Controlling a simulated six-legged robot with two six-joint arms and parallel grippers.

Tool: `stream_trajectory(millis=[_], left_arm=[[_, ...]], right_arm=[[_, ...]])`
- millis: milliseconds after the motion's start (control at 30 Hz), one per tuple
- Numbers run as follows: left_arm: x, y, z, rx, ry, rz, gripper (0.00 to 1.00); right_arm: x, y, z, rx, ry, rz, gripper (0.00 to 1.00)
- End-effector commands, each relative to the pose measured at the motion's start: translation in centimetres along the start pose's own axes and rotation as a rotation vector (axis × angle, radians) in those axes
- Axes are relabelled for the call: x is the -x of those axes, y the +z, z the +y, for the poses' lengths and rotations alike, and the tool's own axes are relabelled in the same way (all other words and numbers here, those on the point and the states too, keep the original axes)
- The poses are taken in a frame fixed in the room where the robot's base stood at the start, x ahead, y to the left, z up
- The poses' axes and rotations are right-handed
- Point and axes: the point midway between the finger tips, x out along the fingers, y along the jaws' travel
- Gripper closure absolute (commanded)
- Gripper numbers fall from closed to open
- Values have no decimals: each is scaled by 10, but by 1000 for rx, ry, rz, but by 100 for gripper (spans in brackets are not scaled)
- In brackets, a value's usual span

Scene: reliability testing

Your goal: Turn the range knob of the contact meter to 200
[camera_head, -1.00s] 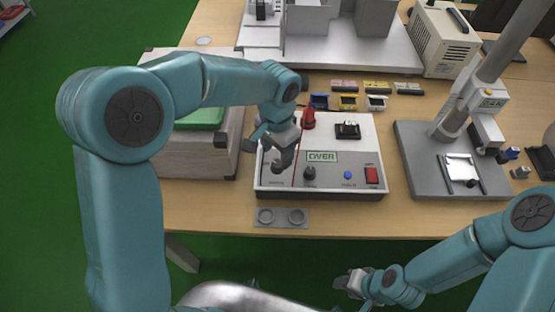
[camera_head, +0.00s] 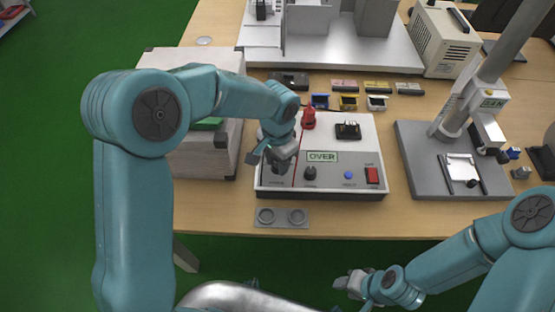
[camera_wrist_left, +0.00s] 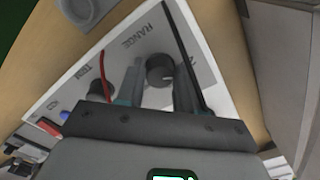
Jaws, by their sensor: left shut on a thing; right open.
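The contact meter (camera_head: 343,137) is a white box with a grey front panel. Its display (camera_head: 322,157) reads OVER. The range knob (camera_wrist_left: 160,70) is dark and round, beside the printed word RANGE. It stands between the fingers of my left gripper (camera_wrist_left: 158,88), which is shut on it. In the head view my left gripper (camera_head: 278,163) is over the left end of the panel and mostly hides this knob. Which range the knob points to cannot be read. My right gripper (camera_head: 357,284) is open and empty, low in front of the table.
A second black knob (camera_head: 310,173), a blue button (camera_head: 348,175) and a red switch (camera_head: 372,175) are to the right on the panel. A white case (camera_head: 200,150) stands left, a test stand (camera_head: 450,165) right.

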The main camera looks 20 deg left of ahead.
Motion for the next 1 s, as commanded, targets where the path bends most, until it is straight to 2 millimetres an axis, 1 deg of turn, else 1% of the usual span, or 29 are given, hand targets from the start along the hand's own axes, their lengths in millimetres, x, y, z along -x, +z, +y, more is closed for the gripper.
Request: stream_trajectory(millis=[167,367,1000], left_arm=[[1,0,0,-37,-1,0,94],[2,0,0,-151,-1,1,94],[3,-1,-1,-732,-3,3,94]], right_arm=[[1,0,0,0,0,0,57],[3,0,-1,0,0,0,57],[16,0,-6,0,0,0,57]])
